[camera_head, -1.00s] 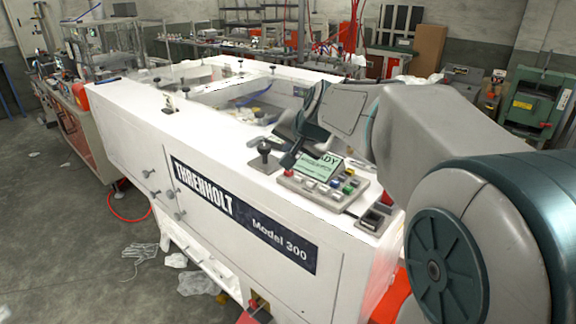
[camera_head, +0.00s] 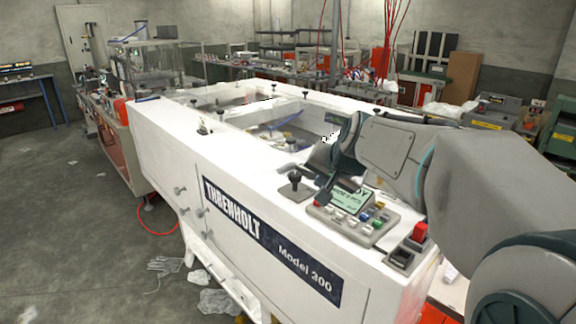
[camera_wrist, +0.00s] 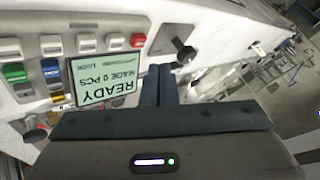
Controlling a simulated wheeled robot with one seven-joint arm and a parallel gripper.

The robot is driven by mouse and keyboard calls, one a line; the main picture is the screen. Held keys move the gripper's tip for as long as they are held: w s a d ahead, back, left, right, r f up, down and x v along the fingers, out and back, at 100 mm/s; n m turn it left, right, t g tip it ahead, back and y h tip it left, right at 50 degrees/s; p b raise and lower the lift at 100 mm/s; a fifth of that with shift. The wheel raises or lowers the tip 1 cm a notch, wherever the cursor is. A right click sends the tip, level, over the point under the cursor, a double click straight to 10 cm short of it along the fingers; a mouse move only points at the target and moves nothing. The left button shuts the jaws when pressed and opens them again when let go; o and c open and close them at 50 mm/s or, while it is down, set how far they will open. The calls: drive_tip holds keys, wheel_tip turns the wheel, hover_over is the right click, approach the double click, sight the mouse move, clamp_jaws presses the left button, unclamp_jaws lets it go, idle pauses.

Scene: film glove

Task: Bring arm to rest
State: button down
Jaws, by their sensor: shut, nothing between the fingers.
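The screen (camera_wrist: 105,70) appears upside down there and reads READY and MADE 0 PCS. Coloured buttons (camera_wrist: 40,72) lie to its left, and the joystick (camera_wrist: 183,52) is just beyond the fingertips. Whether the fingers touch the panel is unclear. My arm reaches in from the right.
A red button (camera_head: 420,232) stands at the panel's near right corner. The machine's open top bays (camera_head: 290,130) lie behind my gripper. Crumpled film (camera_head: 218,301) and a glove (camera_head: 165,264) lie on the floor. The floor at left is mostly clear.

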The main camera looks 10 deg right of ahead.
drive_tip(key=s+f+n+g, duration=0.1)
drive_tip(key=s+f, duration=0.3)
drive_tip(key=s, duration=0.4)
drive_tip(key=s+f+n+g+h, duration=0.1)
drive_tip(key=s+f+n+g, duration=0.1)
drive_tip(key=s, duration=0.6)
drive_tip(key=s+f+n+g, duration=0.1)
drive_tip(key=s+f+n, duration=0.2)
drive_tip(key=s+f, duration=0.3)
drive_tip(key=shift+s+g+h, duration=0.3)
drive_tip(key=shift+s+h, duration=0.1)
drive_tip(key=shift+s, duration=0.75)
drive_tip(key=shift+a, duration=0.1)
